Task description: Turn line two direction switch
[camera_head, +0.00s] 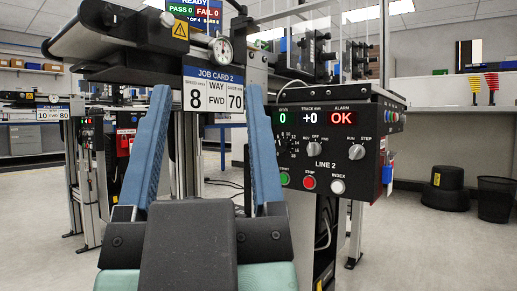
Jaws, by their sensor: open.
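The black Line 2 control panel (327,205) is right of centre. Its small direction switch (314,146), marked REV, OFF and FWD, sits between a speed dial (291,143) and the RUN/STEP knob (356,152). The switch's pointer is too small to read surely. Job card 2 (213,75) shows 8, WAY FWD and 70. My gripper (209,92) points forward in front of the panel, left of the switch. Its two blue fingers are wide apart with nothing between them. The right finger is near the panel's left edge in the picture; no contact with the switch shows.
Below the switch are green start (284,178), red stop (309,182) and white index (337,186) buttons. A belt conveyor (100,35) with a gauge (221,49) stands behind. A dark bin (495,198) is at right.

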